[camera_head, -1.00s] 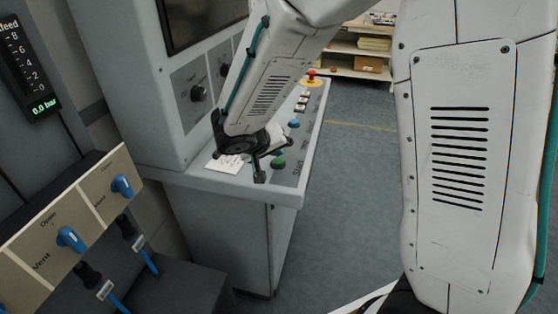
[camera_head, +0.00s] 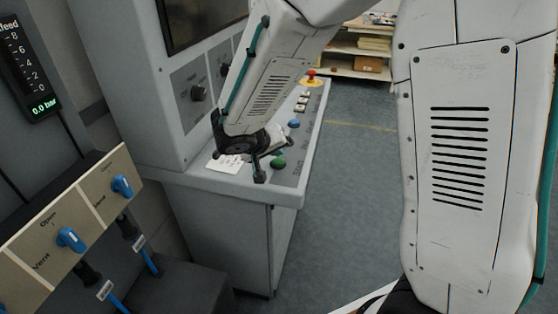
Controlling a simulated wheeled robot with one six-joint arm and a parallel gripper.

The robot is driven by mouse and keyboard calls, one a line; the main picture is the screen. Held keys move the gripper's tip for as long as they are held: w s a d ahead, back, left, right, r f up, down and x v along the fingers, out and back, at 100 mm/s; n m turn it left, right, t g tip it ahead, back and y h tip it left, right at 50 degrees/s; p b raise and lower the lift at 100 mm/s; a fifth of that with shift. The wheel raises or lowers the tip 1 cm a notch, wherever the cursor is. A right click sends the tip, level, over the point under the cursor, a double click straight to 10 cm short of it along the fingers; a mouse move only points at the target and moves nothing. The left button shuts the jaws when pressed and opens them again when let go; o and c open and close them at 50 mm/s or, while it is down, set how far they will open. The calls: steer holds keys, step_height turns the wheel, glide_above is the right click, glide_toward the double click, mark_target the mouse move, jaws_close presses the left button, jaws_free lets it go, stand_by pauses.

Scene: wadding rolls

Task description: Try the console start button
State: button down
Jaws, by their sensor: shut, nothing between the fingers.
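The console (camera_head: 235,183) stands at the middle left, with a sloped desk below a dark screen. A green button (camera_head: 278,162) is near the desk's front end; print beside it is too small to read surely. A blue button (camera_head: 294,124) sits farther back. My gripper (camera_head: 261,177) is shut and empty, pointing down over the front of the desk, just left of the green button in the picture. I cannot tell whether its tip touches the desk. The green button shows clear of it.
A red emergency-type knob (camera_head: 311,74) and several small switches (camera_head: 302,101) line the desk's far part. A white paper (camera_head: 226,163) lies left of my gripper. A valve panel (camera_head: 82,215) with blue handles is at left. Shelves (camera_head: 365,50) stand behind; the floor right of the console is clear.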

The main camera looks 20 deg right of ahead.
mark_target(276, 163)
steer(key=shift+f, duration=0.1)
steer(key=shift+f, duration=0.35)
steer(key=shift+f, duration=0.4)
stand_by(0.8)
steer(key=shift+r, duration=0.85)
steer(key=shift+r, duration=2.5)
